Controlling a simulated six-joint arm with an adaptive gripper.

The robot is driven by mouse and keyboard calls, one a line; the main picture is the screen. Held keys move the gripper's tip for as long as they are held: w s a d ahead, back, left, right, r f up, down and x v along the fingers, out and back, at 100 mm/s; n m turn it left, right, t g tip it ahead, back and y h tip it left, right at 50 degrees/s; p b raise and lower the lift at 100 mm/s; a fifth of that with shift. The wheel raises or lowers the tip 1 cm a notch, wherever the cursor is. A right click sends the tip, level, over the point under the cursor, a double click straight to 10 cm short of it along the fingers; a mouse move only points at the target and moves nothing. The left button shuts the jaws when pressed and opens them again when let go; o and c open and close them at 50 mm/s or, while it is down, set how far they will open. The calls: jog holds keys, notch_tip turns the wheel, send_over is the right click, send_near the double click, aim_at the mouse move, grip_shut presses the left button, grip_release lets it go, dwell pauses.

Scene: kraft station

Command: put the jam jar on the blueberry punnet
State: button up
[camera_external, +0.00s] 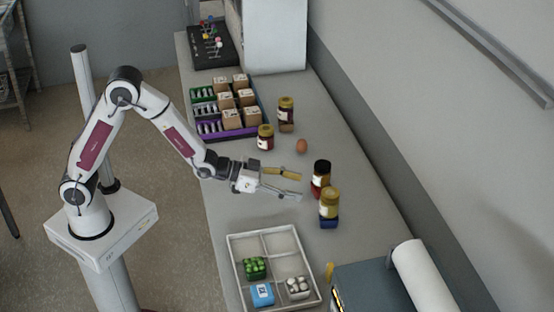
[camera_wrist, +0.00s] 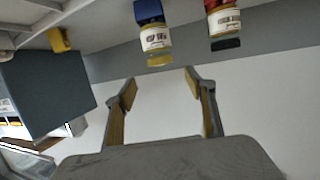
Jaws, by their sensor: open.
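A gold-lidded jar (camera_external: 329,204) with a pale label sits upright on a blue block-like thing (camera_external: 328,223), which looks like the blueberry punnet. The wrist view shows this pair upside down, the jar (camera_wrist: 156,40) on the blue thing (camera_wrist: 149,11). Beside it, a dark-lidded jar (camera_external: 321,170) stands with red below its label. I cannot tell from the labels which jar is the jam jar. My gripper (camera_external: 299,187) is open and empty, left of both jars and apart from them; its fingers also show in the wrist view (camera_wrist: 159,84).
Two more jars (camera_external: 286,107) (camera_external: 265,138) and a brown egg (camera_external: 302,146) stand farther back. A crate (camera_external: 222,138) holds several cartons. A divided tray (camera_external: 235,258) in front holds small items. A grey machine (camera_external: 372,287) stands front right. Bare counter lies between gripper and tray.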

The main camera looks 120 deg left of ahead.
dwell(0.8)
jog(key=s+d+r+m+g+h, duration=0.1)
jog(key=s+d+r, duration=0.2)
jog(key=d, duration=0.4)
jog(key=s+d+r+m+g+h, duration=0.1)
jog(key=s+d+r+h, duration=0.15)
jog(key=d, duration=0.45)
jog(key=s+d+r+m+g+h, duration=0.1)
jog(key=s+d+r, duration=0.2)
jog(key=d, duration=0.4)
jog(key=s+d+m+g+h, duration=0.1)
jog(key=s+d, duration=0.4)
jog(key=s, duration=0.3)
jog(key=s+d+m+g+h, duration=0.1)
jog(key=s+d, duration=0.4)
jog(key=s, duration=0.3)
jog(key=s+d+f+m+g+h, duration=0.1)
jog(key=s+d+g, duration=0.1)
jog(key=s+d, duration=0.3)
jog(key=s, duration=0.4)
jog(key=shift+d, duration=0.3)
